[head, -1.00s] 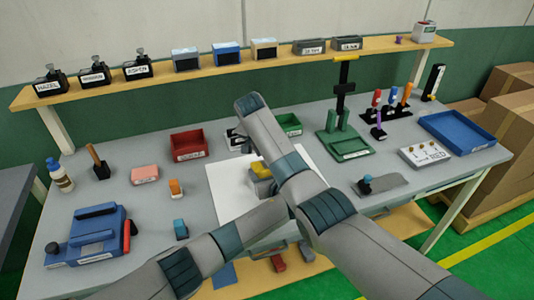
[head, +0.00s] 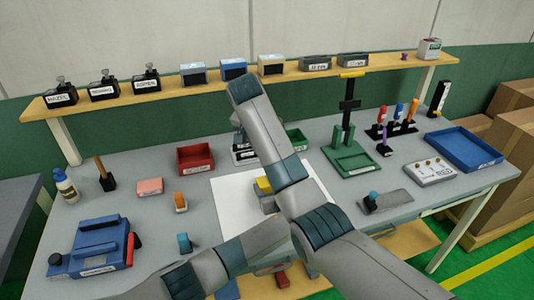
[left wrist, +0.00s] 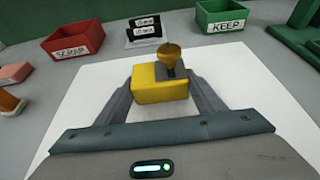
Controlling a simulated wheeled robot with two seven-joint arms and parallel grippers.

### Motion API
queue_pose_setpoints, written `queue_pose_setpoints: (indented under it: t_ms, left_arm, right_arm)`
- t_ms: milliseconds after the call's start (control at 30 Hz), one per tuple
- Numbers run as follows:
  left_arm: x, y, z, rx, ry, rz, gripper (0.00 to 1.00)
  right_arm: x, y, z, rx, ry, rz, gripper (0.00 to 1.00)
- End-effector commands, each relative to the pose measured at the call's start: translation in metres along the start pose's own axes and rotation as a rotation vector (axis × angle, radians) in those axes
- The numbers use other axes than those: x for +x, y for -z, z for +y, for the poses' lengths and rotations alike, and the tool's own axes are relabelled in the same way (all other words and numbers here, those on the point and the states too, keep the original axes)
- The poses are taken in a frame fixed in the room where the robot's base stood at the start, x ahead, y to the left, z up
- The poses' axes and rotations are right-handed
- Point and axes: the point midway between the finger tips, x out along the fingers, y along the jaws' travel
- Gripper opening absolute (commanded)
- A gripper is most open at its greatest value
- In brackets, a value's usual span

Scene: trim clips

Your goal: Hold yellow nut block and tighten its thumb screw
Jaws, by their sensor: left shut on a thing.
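The yellow nut block (left wrist: 155,90) is between the two fingers of my left gripper (left wrist: 162,82) in the left wrist view. The gripper is shut on it. A brass thumb screw (left wrist: 170,52) with a wide round head stands upright on a dark part at the block's top right. In the head view the yellow block (head: 263,186) shows beside my right arm, over the white sheet; the arm hides part of it and most of my left gripper (head: 268,204). I cannot tell whether the block touches the sheet. My right gripper is hidden behind its own arm.
A white sheet (head: 232,205) lies under the work area. Behind it stand a red SCRAP bin (left wrist: 74,37), a small labelled holder (left wrist: 143,30) and a green KEEP bin (left wrist: 223,16). A blue device (head: 98,247) sits front left; a green stand (head: 352,160) stands right.

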Motion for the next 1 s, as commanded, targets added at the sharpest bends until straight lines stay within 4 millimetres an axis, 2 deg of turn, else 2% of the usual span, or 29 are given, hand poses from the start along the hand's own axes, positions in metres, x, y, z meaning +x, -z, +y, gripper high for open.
queue_pose_setpoints:
  t_ms: [333, 367, 433, 467, 833, 1000]
  left_arm:
    - [0.0000, 0.0000, -0.0001, 0.000, 0.000, 0.000, 0.35]
    - [0.0000, 0.0000, 0.0000, 0.000, 0.000, 0.000, 0.65]
    - [0.0000, -0.0001, 0.0000, 0.000, 0.000, 0.000, 0.81]
    - [0.0000, -0.0001, 0.0000, 0.000, 0.000, 0.000, 0.84]
    - [-0.0015, 0.0000, -0.0002, 0.000, 0.001, 0.000, 0.84]
    - [-0.0097, 0.0004, -0.0003, 0.000, 0.001, 0.000, 0.84]
  right_arm:
    - [-0.0006, 0.0000, -0.0001, 0.000, 0.000, 0.000, 0.43]
    - [-0.0006, 0.0000, -0.0001, 0.000, 0.000, 0.000, 0.43]
    - [-0.0006, 0.0000, -0.0002, 0.000, 0.000, 0.000, 0.43]
    - [-0.0006, 0.0000, -0.0002, 0.000, 0.000, 0.000, 0.43]
    - [-0.0005, 0.0000, -0.0002, 0.000, 0.000, 0.000, 0.43]
    - [-0.0005, 0.0000, -0.0001, 0.000, 0.000, 0.000, 0.43]
